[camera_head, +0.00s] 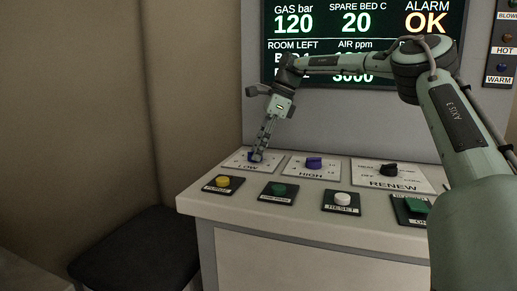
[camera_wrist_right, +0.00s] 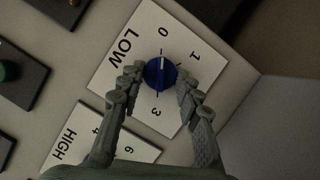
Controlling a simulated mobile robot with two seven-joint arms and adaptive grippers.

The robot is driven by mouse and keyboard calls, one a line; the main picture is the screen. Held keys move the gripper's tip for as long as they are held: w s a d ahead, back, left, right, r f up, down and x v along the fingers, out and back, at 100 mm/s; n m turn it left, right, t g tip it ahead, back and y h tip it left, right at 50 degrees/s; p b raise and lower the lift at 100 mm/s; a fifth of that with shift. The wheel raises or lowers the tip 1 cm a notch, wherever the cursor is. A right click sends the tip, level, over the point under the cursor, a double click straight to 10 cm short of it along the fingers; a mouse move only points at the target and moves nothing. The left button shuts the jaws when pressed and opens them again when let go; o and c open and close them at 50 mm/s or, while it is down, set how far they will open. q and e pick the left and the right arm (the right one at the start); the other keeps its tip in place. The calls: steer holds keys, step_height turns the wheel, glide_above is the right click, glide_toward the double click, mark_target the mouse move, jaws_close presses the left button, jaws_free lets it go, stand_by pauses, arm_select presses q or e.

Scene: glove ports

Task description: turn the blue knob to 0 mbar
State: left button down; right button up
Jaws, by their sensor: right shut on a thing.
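The blue knob (camera_head: 256,156) sits on a white plate marked LOW (camera_head: 240,166) at the left of the console. My right gripper (camera_head: 261,149) reaches down on it from above. In the right wrist view, the fingers stand on either side of the knob (camera_wrist_right: 160,74) and are shut on it. The scale there shows 0, 1 and 3; a finger seems to cover the part between 1 and 3. A pale mark on the knob seems to point towards the 0. My left gripper is not in view.
A violet-blue knob (camera_head: 314,162) on the HIGH plate and a black knob (camera_head: 389,169) on the RENEW plate stand to the right. Yellow (camera_head: 222,181), green (camera_head: 279,189) and white (camera_head: 342,198) buttons line the front. A display (camera_head: 345,25) stands behind.

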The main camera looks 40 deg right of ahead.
steer(key=o, duration=1.2)
steer(key=shift+c, duration=0.2)
steer(key=v, duration=1.2)
steer(key=shift+f, duration=0.15)
